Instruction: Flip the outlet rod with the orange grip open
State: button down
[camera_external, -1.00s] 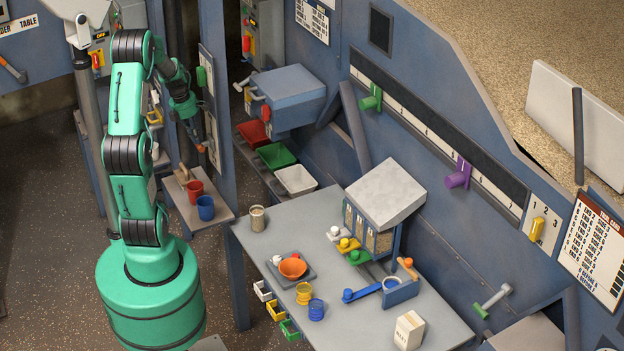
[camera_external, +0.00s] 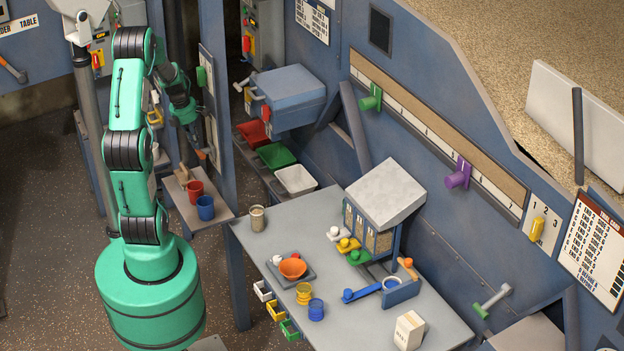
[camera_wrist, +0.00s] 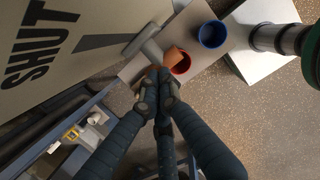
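The orange grip (camera_wrist: 174,57) of the outlet rod shows in the wrist view just beyond my fingertips. A pale grey rod piece (camera_wrist: 148,46) sits beside it, at the edge of a panel marked SHUT (camera_wrist: 42,45). My gripper (camera_wrist: 159,74) has its fingertips together, next to the grip's lower left side; I cannot tell whether they touch it. No object shows between the fingers. In the external view my gripper (camera_external: 194,138) is beside the post's panel, with the orange grip (camera_external: 201,154) just below it, small and partly hidden.
A small shelf (camera_external: 178,211) below holds a red cup (camera_external: 195,191) and a blue cup (camera_external: 206,207). The blue post (camera_external: 227,170) stands close to the right of my gripper. The worktable (camera_external: 250,245) with several items is further right.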

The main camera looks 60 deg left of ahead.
notch_tip(320, 180, up, 13)
jog(key=s+p, duration=0.2)
jog(key=shift+s+f, duration=0.2)
dwell(0.4)
jog(key=w+d+r+m+t+b, duration=0.1)
jog(key=w+d+r+m+b, duration=0.25)
jog(key=d+m, duration=0.65)
jog(key=w+d+r+m+b, duration=0.25)
jog(key=w+d+m, duration=0.3)
jog(key=d, duration=0.95)
jog(key=s+d+m+t+b, duration=0.1)
jog(key=s+d+m, duration=0.4)
jog(key=d+m, duration=0.5)
jog(key=s+d+m+t+b, duration=0.1)
jog(key=s+d+m+b, duration=0.3)
jog(key=d+m, duration=0.6)
jog(key=s+d, duration=0.1)
jog(key=d, duration=0.2)
jog(key=shift+s+f, duration=0.2)
jog(key=shift+f, duration=0.15)
jog(key=shift+r+m, duration=0.1)
jog(key=shift+m, duration=0.15)
